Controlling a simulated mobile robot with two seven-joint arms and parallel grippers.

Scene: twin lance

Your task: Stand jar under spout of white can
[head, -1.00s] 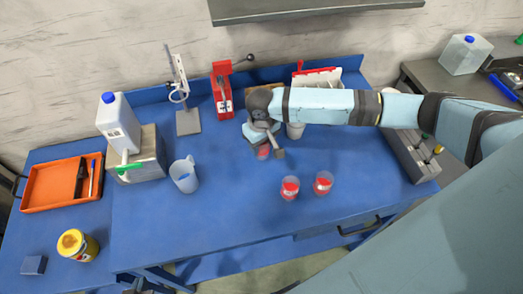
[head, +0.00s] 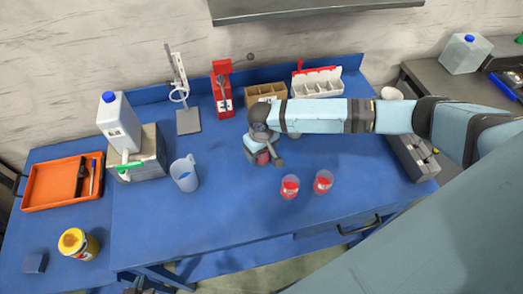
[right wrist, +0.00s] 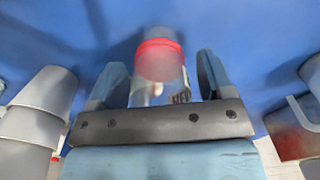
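The white can (head: 118,124) with a blue cap stands on a grey block (head: 148,157) at the left. Its spout with a green tap (head: 128,166) points over the front edge of the block. My right gripper (head: 264,158) is low over the middle of the table, fingers pointing down. A clear jar with red at one end (right wrist: 160,62) is between its fingers in the right wrist view; the fingers look apart from it. Two similar red-and-clear jars (head: 290,187) (head: 323,181) stand to the right. My left gripper cannot be made out clearly.
A grey jug (head: 184,173) stands right of the block. An orange tray (head: 50,184) and a yellow jar (head: 77,244) are at the left. A metal stand (head: 187,120), red press (head: 222,90) and cardboard bin (head: 265,92) line the back. The front middle is clear.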

